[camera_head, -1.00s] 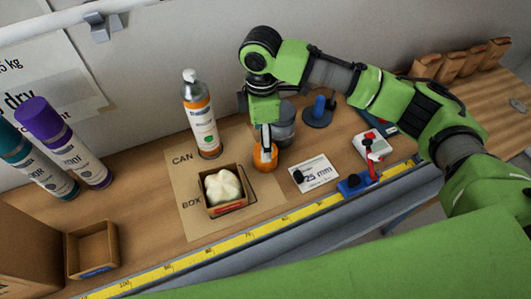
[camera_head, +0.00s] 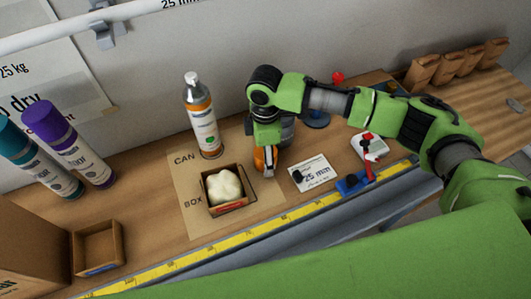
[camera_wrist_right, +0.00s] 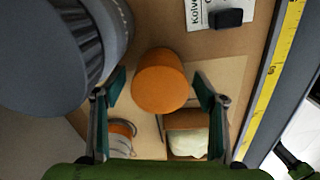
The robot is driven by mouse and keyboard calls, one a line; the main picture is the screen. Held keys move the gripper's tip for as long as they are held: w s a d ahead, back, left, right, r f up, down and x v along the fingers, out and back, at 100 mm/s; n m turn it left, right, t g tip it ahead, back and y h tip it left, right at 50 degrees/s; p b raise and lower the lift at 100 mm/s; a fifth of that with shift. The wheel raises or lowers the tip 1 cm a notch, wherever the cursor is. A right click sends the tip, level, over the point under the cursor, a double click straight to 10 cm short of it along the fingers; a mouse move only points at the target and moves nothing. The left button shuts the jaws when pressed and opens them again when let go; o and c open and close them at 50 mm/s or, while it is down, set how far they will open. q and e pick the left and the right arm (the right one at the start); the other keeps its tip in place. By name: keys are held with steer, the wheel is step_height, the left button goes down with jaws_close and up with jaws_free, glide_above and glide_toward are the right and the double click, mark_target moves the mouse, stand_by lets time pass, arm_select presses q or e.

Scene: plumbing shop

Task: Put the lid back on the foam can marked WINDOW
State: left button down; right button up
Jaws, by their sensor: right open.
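The foam can (camera_head: 202,115) stands upright on the CAN area of the brown mat, with an orange band, a white label and a bare metal top. I cannot read WINDOW on it. The orange lid (camera_head: 259,160) stands on the bench to the right of the can, partly hidden by my right gripper (camera_head: 268,158). In the right wrist view the lid (camera_wrist_right: 160,80) lies between the two spread fingers of the right gripper (camera_wrist_right: 157,88), with gaps on both sides. The fingers are open and point down around it. My left gripper is not in view.
An open box (camera_head: 228,207) with a pale lump is on the mat's BOX area (camera_head: 185,222). A grey cylinder (camera_wrist_right: 60,45) stands close beside the lid. Purple (camera_head: 68,145) and teal (camera_head: 35,155) cans stand left. A yellow tape (camera_head: 230,240) runs along the front edge.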

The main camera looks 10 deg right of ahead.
steer(key=c, duration=0.9)
steer(key=shift+o, duration=0.2)
steer(key=shift+r+b, duration=0.45)
steer(key=shift+r, duration=0.15)
steer(key=s+a+r+b, duration=0.2)
steer(key=s+r+b, duration=0.1)
steer(key=s+r, duration=0.8)
steer(key=s, duration=0.2)
steer(key=shift+s+a+r, duration=0.3)
steer(key=shift+s+r, duration=0.05)
steer(key=shift+r, duration=0.05)
